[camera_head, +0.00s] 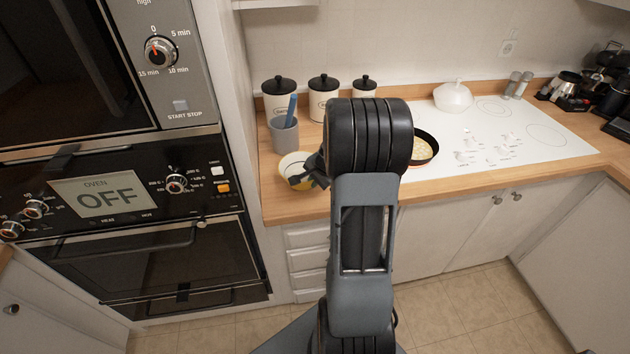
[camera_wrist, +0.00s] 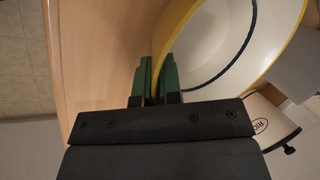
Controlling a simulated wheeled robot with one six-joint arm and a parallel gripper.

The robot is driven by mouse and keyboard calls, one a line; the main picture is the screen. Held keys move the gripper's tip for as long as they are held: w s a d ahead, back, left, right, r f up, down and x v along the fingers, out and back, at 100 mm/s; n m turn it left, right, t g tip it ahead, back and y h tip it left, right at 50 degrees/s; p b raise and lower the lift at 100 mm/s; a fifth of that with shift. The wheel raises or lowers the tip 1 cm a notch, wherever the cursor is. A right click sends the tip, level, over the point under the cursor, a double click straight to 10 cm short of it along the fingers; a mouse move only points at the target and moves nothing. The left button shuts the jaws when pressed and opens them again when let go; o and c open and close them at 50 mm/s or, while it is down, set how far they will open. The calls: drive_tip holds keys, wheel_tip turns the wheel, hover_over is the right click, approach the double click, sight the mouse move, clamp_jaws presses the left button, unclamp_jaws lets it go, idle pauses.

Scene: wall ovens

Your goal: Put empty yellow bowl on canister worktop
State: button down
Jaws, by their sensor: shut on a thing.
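The yellow bowl (camera_head: 291,163) is at the left end of the wooden worktop (camera_head: 283,207), in front of the grey utensil pot. Its inside is white and looks empty in the wrist view (camera_wrist: 228,50). My gripper (camera_head: 307,178) is at the bowl's right front side. In the wrist view its green fingers (camera_wrist: 157,78) are close together on the bowl's yellow rim. Three white canisters with black lids (camera_head: 323,97) stand at the back of the same worktop. I cannot tell whether the bowl touches the wood.
A grey pot (camera_head: 284,136) with a blue-handled utensil stands just behind the bowl. A black pan with food (camera_head: 424,147) is right of my arm by the white hob (camera_head: 510,135). The oven column (camera_head: 228,110) borders the worktop on the left.

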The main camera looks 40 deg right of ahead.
drive_tip(key=shift+f, duration=0.25)
drive_tip(key=shift+f, duration=0.1)
drive_tip(key=c, duration=1.7)
unclamp_jaws()
drive_tip(key=o, duration=0.4)
